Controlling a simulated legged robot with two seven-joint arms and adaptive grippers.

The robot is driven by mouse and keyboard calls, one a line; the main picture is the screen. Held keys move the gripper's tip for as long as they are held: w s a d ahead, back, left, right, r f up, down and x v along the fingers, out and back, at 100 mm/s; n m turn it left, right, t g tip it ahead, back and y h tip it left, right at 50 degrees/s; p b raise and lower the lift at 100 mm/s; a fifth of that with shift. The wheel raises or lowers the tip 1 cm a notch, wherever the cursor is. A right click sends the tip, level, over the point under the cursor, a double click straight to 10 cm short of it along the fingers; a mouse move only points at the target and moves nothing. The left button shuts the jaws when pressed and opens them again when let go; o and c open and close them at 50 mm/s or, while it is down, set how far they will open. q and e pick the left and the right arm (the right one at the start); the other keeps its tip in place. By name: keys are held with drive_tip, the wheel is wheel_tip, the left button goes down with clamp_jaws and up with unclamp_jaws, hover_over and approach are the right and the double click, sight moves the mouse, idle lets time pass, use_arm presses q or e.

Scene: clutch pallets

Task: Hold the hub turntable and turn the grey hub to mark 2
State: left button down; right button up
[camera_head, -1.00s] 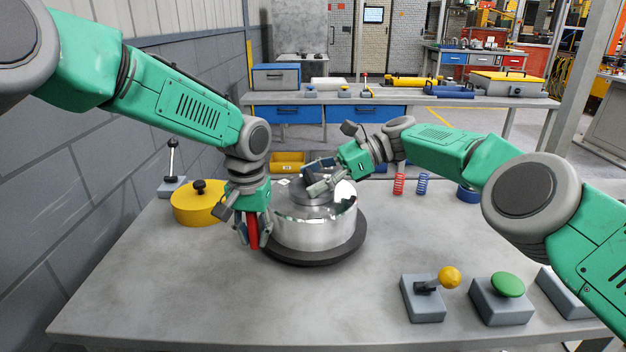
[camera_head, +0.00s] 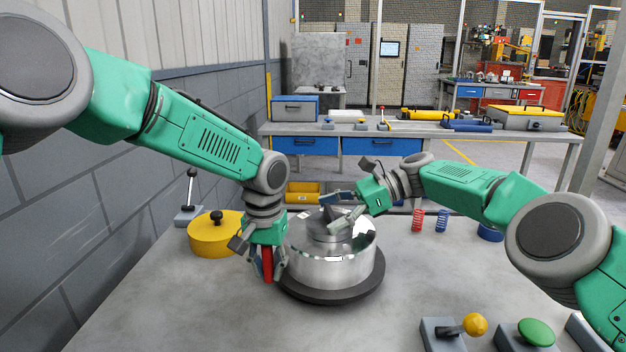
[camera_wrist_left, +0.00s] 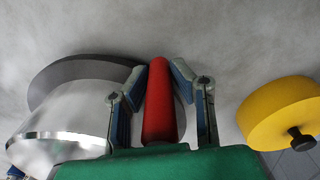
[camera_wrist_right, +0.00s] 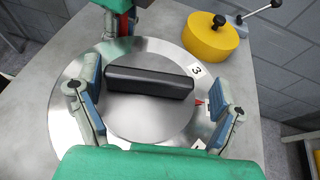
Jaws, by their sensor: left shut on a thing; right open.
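The hub turntable (camera_head: 330,268) is a shiny silver drum on a dark round base. My left gripper (camera_head: 267,274) is shut on the upright red handle (camera_wrist_left: 159,105) beside the drum. The grey hub (camera_wrist_right: 150,125) is a round metal disc on top with a dark raised bar (camera_wrist_right: 148,83) across it. My right gripper (camera_wrist_right: 155,103) is open above the hub, a finger beyond each end of the bar, apparently not gripping it. A red pointer (camera_wrist_right: 202,102) lies near the right finger. A label reading 3 (camera_wrist_right: 196,71) is just above it; another label is partly hidden below.
A yellow round block (camera_head: 215,234) with a black knob stands left of the turntable. Red (camera_head: 418,220) and blue (camera_head: 442,220) springs stand behind right. A yellow-knobbed lever box (camera_head: 443,334) and a green button box (camera_head: 525,335) are at front right. The table's front middle is clear.

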use_arm(q)
drive_tip(key=shift+s+d+r, duration=0.1)
use_arm(e)
drive_tip(key=shift+d+r+m+t, duration=0.1)
drive_tip(key=shift+r+m+t, duration=0.05)
drive_tip(key=shift+m+t, duration=0.3)
drive_tip(key=shift+s, duration=0.1)
